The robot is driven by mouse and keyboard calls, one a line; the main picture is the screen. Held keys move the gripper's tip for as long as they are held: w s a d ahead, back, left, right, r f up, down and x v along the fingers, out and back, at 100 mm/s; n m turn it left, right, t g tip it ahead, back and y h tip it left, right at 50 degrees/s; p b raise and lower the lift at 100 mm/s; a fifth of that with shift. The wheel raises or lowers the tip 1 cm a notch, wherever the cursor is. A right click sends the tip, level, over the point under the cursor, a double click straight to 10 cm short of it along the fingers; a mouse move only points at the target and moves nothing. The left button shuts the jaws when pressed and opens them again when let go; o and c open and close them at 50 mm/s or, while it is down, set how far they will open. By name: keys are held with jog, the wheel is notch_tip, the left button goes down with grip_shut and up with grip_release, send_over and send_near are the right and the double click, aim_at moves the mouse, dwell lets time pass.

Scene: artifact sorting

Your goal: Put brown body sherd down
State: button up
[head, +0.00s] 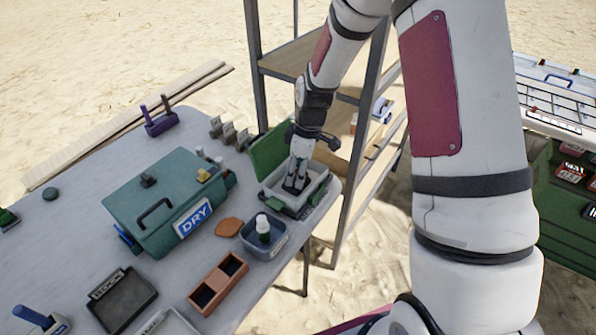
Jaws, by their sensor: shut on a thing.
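My gripper (296,182) points down into a grey open box (269,198) with a raised green lid (270,150), at the right end of the table. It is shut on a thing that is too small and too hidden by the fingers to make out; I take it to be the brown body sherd. I cannot tell whether it touches the floor of the box. A flat orange-brown piece (229,228) lies on the table to the left of the box.
A green DRY case (160,190) stands left of the box. A blue tub (277,246) with a white-capped bottle stands in front of it, near a brown two-part tray (205,298). A metal shelf frame (358,150) rises close on the right.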

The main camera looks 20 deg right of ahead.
jog(key=shift+f, duration=0.3)
jog(key=shift+f, duration=0.2)
jog(key=o, duration=1.2)
jog(key=shift+c, duration=0.2)
jog(key=shift+r, duration=0.1)
